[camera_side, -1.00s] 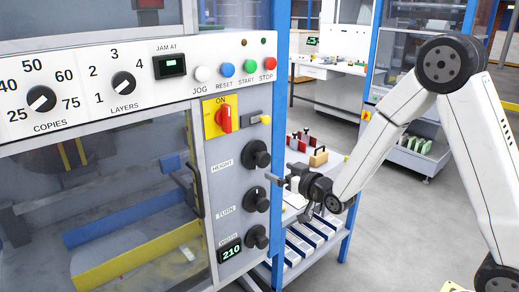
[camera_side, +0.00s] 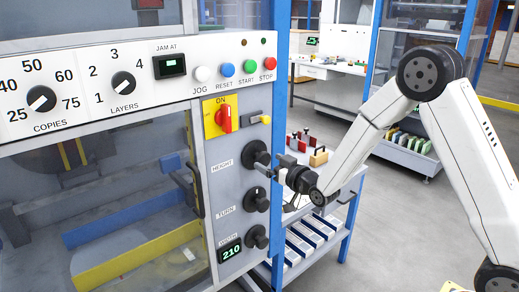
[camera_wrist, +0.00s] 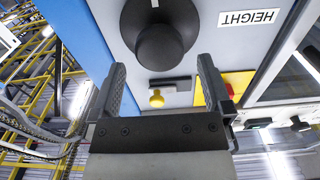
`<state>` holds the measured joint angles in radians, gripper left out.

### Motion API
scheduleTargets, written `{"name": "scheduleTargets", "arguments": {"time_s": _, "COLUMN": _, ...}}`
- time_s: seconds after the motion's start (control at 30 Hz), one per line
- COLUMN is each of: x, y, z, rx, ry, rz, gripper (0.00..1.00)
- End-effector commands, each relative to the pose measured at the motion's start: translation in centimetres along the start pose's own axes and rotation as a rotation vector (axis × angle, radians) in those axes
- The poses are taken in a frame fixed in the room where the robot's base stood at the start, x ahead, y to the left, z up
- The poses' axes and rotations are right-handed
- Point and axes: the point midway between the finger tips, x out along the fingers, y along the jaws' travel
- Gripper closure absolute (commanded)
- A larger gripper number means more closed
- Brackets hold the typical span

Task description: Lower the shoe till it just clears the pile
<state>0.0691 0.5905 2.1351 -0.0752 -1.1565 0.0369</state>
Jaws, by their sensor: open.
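The black HEIGHT knob (camera_side: 255,154) is the top one of three on the grey panel, with its white HEIGHT label (camera_side: 222,162) at its left. My gripper (camera_side: 282,163) is just right of this knob. In the wrist view the knob (camera_wrist: 160,42) lies ahead between the two fingers of my gripper (camera_wrist: 161,66). The fingers are spread, with a gap on each side of the knob, and nothing is held. Behind the glass are a blue bar (camera_side: 125,219), a yellow bar (camera_side: 135,263) and a pale low shape. I cannot tell which part is the shoe.
The TURN knob (camera_side: 255,200) and WIDTH knob (camera_side: 256,237) sit below, beside a display (camera_side: 230,250) reading 210. A yellow-and-red ON switch (camera_side: 223,117) is above. A blue frame post (camera_side: 279,100) borders the panel. A cart (camera_side: 345,220) stands behind my gripper.

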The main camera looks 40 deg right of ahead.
Motion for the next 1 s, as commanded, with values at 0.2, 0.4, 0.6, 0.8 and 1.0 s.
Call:
{"name": "scheduleTargets", "arguments": {"time_s": 0.2, "x": 2.3, "y": 0.0, "z": 0.1, "rx": 0.0, "ry": -0.001, "rz": -0.001, "gripper": 0.0}}
{"name": "scheduleTargets", "arguments": {"time_s": 0.4, "x": 3.5, "y": 0.0, "z": 0.0, "rx": 0.0, "ry": -0.001, "rz": -0.001, "gripper": 0.0}}
{"name": "scheduleTargets", "arguments": {"time_s": 0.6, "x": 3.9, "y": 0.0, "z": 0.1, "rx": 0.0, "ry": -0.001, "rz": -0.001, "gripper": 0.0}}
{"name": "scheduleTargets", "arguments": {"time_s": 0.8, "x": 3.8, "y": 0.0, "z": 0.0, "rx": 0.0, "ry": -0.001, "rz": 0.0, "gripper": 0.03}}
{"name": "scheduleTargets", "arguments": {"time_s": 1.0, "x": 3.8, "y": 0.0, "z": 0.0, "rx": 0.0, "ry": -0.001, "rz": 0.0, "gripper": 0.67}}
